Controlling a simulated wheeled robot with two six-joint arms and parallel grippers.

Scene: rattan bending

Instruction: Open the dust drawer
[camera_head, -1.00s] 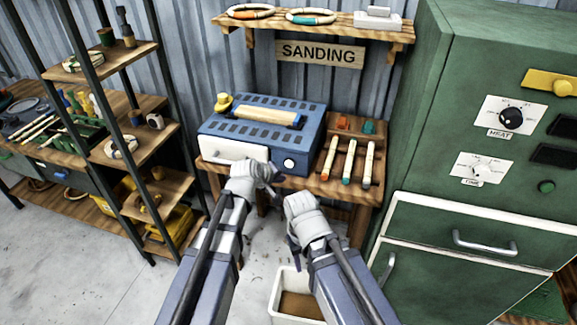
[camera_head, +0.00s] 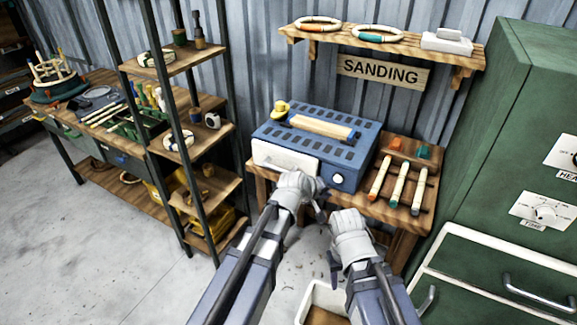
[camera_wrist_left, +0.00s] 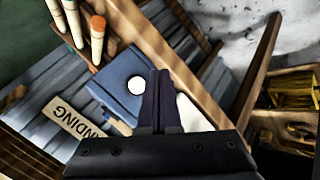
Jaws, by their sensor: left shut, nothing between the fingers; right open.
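The dust drawer is the white front panel (camera_head: 285,159) low on the left of the blue sanding machine (camera_head: 372,150). It looks closed in the head view. My left gripper (camera_head: 319,190) is shut and empty, just in front of the drawer's lower right corner. I cannot tell whether it touches. In the left wrist view its dark fingers (camera_wrist_left: 158,100) are together, and part of the white drawer (camera_wrist_left: 190,114) shows beside them, partly hidden. My right gripper (camera_head: 335,264) is open and empty, lower and to the right, in front of the bench.
The machine stands on a wooden bench (camera_head: 390,210), with several coloured-tipped sticks (camera_head: 397,185) at its right. A white bin (camera_head: 322,296) is on the floor below. A shelf rack (camera_head: 205,180) stands left, a green cabinet (camera_head: 500,150) right.

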